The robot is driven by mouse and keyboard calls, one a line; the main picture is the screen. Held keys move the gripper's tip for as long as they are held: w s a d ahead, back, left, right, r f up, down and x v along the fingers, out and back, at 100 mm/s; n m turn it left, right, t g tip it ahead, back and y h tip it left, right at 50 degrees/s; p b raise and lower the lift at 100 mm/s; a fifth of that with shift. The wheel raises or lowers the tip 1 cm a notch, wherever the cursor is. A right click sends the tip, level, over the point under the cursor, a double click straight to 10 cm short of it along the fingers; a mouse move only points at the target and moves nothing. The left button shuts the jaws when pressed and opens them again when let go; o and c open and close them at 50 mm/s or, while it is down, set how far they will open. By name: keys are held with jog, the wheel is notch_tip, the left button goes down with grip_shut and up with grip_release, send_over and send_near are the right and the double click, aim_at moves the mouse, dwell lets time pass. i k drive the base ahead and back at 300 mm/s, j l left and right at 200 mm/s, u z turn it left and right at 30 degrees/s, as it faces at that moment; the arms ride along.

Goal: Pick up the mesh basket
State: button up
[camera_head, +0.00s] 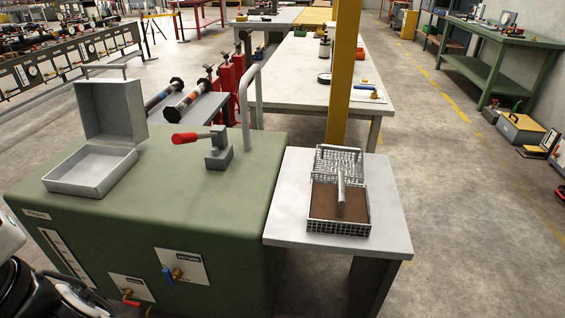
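The mesh basket (321,227) sits on a small pale-topped table (392,222) right of the picture's middle. It is a grey wire basket with a brown floor or filling. A raised mesh panel (338,158) stands at its far end. A pale grey bar (341,188) runs over its middle; I cannot tell whether it is a handle or a separate part. White and black parts at the lower left corner look like my arm, well left of the basket. I see no gripper fingers, and nothing touches the basket.
A green cabinet (230,190) adjoins the table on the left. It bears an open grey metal box (92,170), a red-handled lever (216,150) and a tall bent pipe (246,100). A yellow post (342,70) rises just behind the basket. Floor right of the table is clear.

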aim_at(357, 151)
jog(key=i+l+u, duration=0.1)
jog(key=l+u, duration=1.2)
jog(key=l, duration=0.5)
jog(key=k+l+u, duration=0.1)
jog(key=l, duration=0.4)
jog(key=k+l+u, duration=0.1)
jog(key=l, duration=0.4)
